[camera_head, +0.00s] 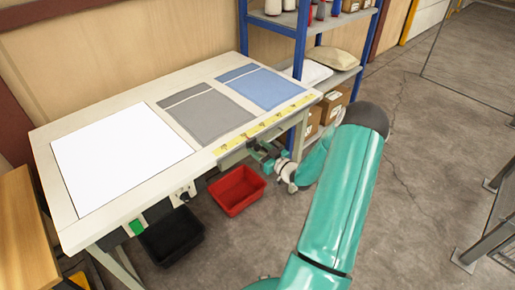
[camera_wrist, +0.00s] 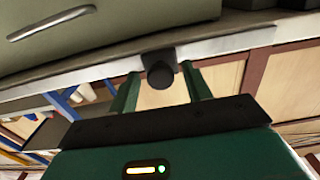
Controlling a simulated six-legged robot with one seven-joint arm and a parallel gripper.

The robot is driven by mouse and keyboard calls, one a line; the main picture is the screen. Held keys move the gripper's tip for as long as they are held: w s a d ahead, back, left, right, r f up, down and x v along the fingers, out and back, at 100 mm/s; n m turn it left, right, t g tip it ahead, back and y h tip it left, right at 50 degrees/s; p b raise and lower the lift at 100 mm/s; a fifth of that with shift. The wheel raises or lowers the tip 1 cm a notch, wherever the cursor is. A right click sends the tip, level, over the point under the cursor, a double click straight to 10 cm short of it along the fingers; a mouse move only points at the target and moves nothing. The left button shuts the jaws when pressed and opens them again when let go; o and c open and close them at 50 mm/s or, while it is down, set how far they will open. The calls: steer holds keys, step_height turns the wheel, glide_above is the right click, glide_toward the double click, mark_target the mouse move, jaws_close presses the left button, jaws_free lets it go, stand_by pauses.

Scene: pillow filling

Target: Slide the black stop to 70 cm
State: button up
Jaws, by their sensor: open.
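The black stop (camera_wrist: 160,72) shows in the wrist view as a dark block with a round knob on a pale rail. My gripper (camera_wrist: 161,78) is open, with one green finger on each side of the knob. There are visible gaps between the fingers and the knob. In the head view my gripper (camera_head: 259,150) is at the front edge of the table, below the yellow scale (camera_head: 265,126). The stop cannot be told apart from my gripper there, and the scale's numbers are too small to read.
The table (camera_head: 205,165) bears a white sheet (camera_head: 120,155), a grey fabric piece (camera_head: 207,113) and a blue one (camera_head: 262,88). A red bin (camera_head: 237,190) and a black bin (camera_head: 170,236) are below its front edge. A blue-framed shelf (camera_head: 300,40) stands behind.

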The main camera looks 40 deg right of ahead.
steer(key=shift+w, duration=0.7)
steer(key=shift+c, duration=0.2)
steer(key=c, duration=1)
steer(key=shift+d, duration=0.15)
